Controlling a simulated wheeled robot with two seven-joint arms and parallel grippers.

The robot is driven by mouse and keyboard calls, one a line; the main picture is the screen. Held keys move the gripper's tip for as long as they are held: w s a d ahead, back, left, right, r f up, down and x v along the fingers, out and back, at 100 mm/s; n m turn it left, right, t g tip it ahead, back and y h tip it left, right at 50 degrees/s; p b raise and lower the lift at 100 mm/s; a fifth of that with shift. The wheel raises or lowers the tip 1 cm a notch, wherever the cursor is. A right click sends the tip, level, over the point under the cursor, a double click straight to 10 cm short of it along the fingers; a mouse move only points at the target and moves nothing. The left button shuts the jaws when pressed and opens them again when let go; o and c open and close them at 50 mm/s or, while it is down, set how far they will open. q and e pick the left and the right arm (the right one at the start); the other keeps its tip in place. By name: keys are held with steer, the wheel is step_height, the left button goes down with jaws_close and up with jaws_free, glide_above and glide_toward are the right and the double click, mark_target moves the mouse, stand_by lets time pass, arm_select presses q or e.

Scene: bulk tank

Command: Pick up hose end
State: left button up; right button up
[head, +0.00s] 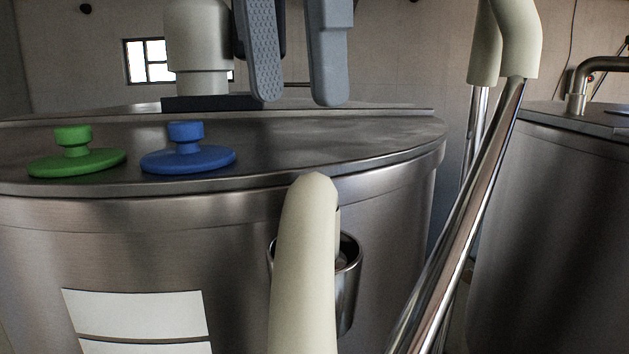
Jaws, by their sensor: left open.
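A thick cream hose (304,270) stands in front of the steel tank, with a rounded top just below the tank's rim. It partly covers a round steel fitting (349,285) on the tank front. I cannot tell where the hose's open end is. My left gripper (297,98) is at the top of the view, above the tank top and above the hose's rounded top. Its two grey fingers point down, apart, with nothing between them. My right gripper is not in view.
The steel tank (390,215) carries a green lid (75,160), a blue lid (188,158) and a pale cylinder (198,45) on a dark base. Steel pipes with a cream bent piece (515,40) stand at the right, before a second tank (560,220).

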arm_select(q)
steer(key=p, duration=0.1)
glide_above(314, 207)
steer(key=s, duration=0.1)
steer(key=shift+a+f, duration=0.25)
steer(key=shift+f, duration=1.2)
steer(key=shift+a+f, duration=0.2)
steer(key=shift+f, duration=1.25)
steer(key=shift+w+d+f+p, duration=0.1)
steer(key=shift+w+f+p, duration=0.05)
steer(key=shift+f+p, duration=0.4)
steer(key=shift+w+d+f+p, duration=0.1)
steer(key=shift+f+p, duration=0.2)
steer(key=shift+p, duration=0.35)
steer(key=shift+w+d+f+p, duration=0.1)
steer(key=shift+f+p, duration=0.15)
steer(key=shift+f, duration=0.3)
steer(key=shift+w+d+f+p, duration=0.1)
steer(key=shift+f+p, duration=0.15)
steer(key=shift+f, duration=0.85)
jaws_close()
